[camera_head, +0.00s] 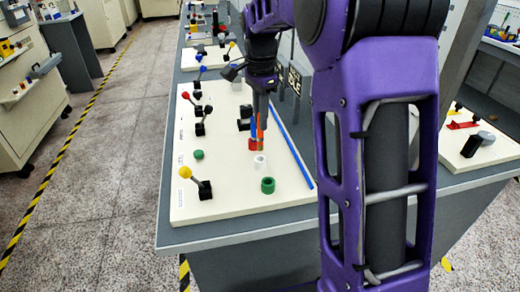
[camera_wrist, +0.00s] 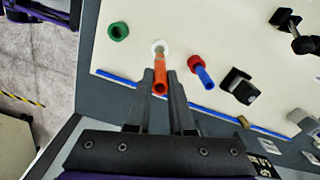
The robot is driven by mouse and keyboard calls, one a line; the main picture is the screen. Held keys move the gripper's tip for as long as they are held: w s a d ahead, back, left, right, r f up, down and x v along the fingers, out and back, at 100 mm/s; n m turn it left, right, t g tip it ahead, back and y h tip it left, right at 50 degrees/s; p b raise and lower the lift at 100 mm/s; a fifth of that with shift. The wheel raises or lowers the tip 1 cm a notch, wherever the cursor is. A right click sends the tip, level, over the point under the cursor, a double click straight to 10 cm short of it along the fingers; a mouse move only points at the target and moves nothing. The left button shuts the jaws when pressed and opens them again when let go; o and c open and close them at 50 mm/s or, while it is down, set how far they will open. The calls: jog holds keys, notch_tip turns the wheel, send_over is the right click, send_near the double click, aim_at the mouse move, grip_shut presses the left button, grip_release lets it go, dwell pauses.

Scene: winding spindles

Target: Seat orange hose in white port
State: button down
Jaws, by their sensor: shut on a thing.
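The orange hose (camera_wrist: 161,72) is held between the fingers of my gripper (camera_wrist: 161,98), with its open near end facing the wrist camera. Its far end overlaps the white port (camera_wrist: 160,46) in the wrist view. In the head view the orange hose (camera_head: 260,143) stands roughly upright, its lower end at or just above the white port (camera_head: 260,161); I cannot tell whether it has entered. My gripper (camera_head: 261,112) points down over the board, shut on the hose.
A blue hose (camera_wrist: 204,76) stands in a red port (camera_wrist: 194,62) beside the white one. A green port (camera_head: 267,185) is nearer the board's front edge. A blue strip (camera_head: 292,152) lies along the right side. Black clamps with coloured knobs (camera_head: 200,188) stand to the left.

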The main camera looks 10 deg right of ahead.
aim_at(260, 150)
jog(key=shift+f+b, duration=0.45)
jog(key=shift+f, duration=2.6)
jog(key=shift+f, duration=0.1)
jog(key=c, duration=0.8)
grip_release()
notch_tip(260, 150, up, 12)
jog(key=shift+r+p, duration=0.15)
jog(key=shift+p, duration=0.95)
